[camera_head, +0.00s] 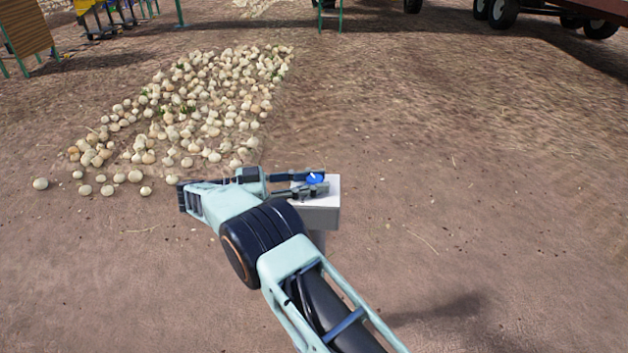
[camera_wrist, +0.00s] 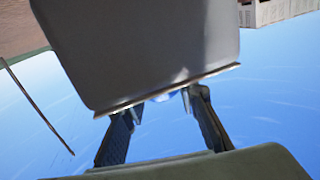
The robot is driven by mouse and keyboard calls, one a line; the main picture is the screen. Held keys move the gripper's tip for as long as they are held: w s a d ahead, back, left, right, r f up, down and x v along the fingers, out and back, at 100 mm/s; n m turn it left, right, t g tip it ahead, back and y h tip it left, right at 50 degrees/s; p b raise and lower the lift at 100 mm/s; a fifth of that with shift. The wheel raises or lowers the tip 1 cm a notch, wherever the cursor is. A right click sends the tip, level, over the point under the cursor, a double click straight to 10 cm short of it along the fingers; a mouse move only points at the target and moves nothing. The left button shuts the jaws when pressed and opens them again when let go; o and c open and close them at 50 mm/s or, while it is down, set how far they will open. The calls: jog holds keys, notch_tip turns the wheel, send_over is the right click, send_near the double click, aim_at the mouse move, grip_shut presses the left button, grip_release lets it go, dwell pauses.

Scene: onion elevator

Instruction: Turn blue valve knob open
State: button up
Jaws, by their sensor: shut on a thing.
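The blue valve knob (camera_head: 316,180) sits on top of a pale grey box (camera_head: 320,214), with a small white mark on it. My gripper (camera_head: 322,183) reaches in from the left over the box, its two fingers on either side of the knob and closed on it. In the wrist view the fingers of my gripper (camera_wrist: 163,101) point at the edge of the box (camera_wrist: 145,45), which fills the upper middle. The knob itself is mostly hidden there; I cannot make out its turn angle.
A wide heap of onions (camera_head: 215,100) lies on the ground beyond and left of the box, with several loose ones near my gripper. Bare soil is free to the right. Wheeled vehicles (camera_head: 500,12) stand far back.

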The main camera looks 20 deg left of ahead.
aim_at(315, 178)
jog(key=shift+d+f, duration=0.1)
dwell(0.3)
jog(key=o, duration=1.2)
jog(key=shift+c, duration=0.2)
notch_tip(315, 178, up, 10)
jog(key=shift+r, duration=0.1)
